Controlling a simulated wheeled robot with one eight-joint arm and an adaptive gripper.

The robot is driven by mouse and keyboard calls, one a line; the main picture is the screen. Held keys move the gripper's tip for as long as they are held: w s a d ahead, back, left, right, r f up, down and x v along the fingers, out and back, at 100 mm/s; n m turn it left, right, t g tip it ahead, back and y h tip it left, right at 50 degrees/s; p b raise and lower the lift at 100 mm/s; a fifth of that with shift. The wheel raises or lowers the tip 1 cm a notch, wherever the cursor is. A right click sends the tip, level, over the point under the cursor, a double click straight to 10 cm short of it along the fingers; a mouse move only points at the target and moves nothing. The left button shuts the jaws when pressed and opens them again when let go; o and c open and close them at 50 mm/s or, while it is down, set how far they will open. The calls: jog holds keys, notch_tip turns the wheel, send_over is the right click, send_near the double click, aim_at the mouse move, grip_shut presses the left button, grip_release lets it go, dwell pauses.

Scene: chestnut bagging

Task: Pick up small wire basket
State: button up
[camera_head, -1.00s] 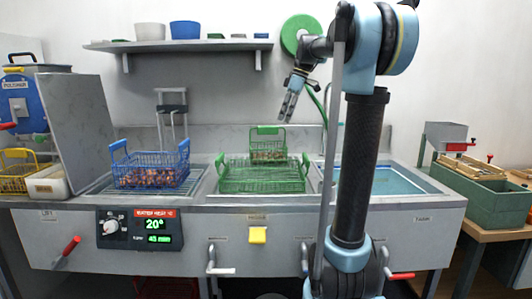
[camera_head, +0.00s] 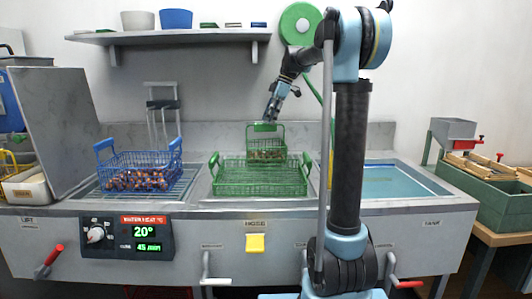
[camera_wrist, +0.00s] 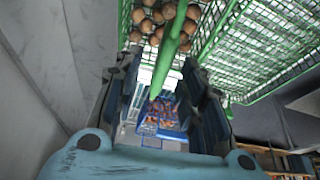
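The small green wire basket (camera_head: 281,144) holds chestnuts and sits upright behind or on the back of the larger green wire basket (camera_head: 262,179), over the middle basin. Its handle (camera_head: 264,127) stands up at the top. My gripper (camera_head: 270,117) points down just above this handle. In the wrist view my gripper (camera_wrist: 160,88) has its two fingers apart, with a green handle bar (camera_wrist: 172,45) showing between them. Contact with the bar cannot be told. Chestnuts in the small basket (camera_wrist: 126,28) show at the top of that view, with the larger green mesh (camera_wrist: 265,45) to the right.
A blue wire basket (camera_head: 140,162) of chestnuts stands at the left basin. A basin of blue water (camera_head: 395,183) lies right, partly behind my arm. A shelf (camera_head: 170,36) with tubs hangs above. A green box (camera_head: 490,200) stands far right.

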jog(key=shift+x, duration=4.25)
jog(key=shift+s+a+r, duration=0.1)
jog(key=shift+s, duration=0.05)
jog(key=shift+c, duration=0.6)
grip_shut()
